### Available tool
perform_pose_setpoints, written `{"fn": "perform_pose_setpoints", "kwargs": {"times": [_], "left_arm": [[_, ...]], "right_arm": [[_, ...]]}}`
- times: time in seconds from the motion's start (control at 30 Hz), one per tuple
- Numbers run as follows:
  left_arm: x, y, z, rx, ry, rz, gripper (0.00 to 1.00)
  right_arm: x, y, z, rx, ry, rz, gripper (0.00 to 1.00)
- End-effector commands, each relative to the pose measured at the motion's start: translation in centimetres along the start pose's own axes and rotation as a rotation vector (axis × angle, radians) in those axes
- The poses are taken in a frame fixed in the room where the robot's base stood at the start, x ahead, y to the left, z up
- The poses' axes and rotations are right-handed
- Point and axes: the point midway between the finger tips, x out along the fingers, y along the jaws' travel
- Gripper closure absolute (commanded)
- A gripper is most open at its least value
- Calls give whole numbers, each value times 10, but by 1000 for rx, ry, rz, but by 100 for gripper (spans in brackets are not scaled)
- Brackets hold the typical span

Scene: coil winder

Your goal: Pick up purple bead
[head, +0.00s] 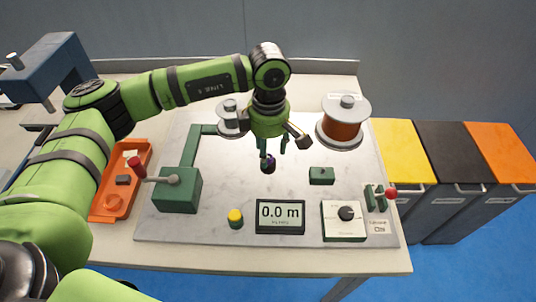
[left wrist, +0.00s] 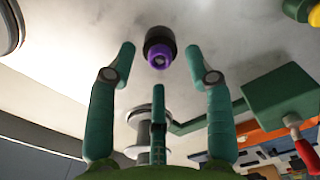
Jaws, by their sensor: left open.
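The purple bead (head: 271,159) shows in the head view as a small purple and dark piece near the middle of the grey work plate. In the left wrist view the purple bead (left wrist: 160,57) is a purple ring with a hole, joined to or against a black round part (left wrist: 159,36). My left gripper (head: 273,146) reaches down from above and is open. My right gripper is not in view.
A copper wire spool (head: 340,122) stands at the right back, and a green crank box (head: 177,190) at the left. A small green block (head: 321,175), a meter display (head: 280,216) and a dial box (head: 344,220) lie nearby. An orange tray (head: 112,204) is at the left.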

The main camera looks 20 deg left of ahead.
Motion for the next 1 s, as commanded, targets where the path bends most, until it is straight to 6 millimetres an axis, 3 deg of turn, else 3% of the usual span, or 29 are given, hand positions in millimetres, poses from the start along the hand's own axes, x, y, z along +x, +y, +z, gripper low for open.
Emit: {"fn": "perform_pose_setpoints", "kwargs": {"times": [0.13,0.37,0.6,1.0], "left_arm": [[15,-1,0,1,0,-2,48],[18,0,0,1,-1,1,48],[18,0,0,1,0,1,86],[17,0,0,1,-1,1,86]], "right_arm": [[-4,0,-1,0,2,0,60],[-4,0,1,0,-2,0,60],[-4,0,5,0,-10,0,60],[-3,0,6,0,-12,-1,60]]}}
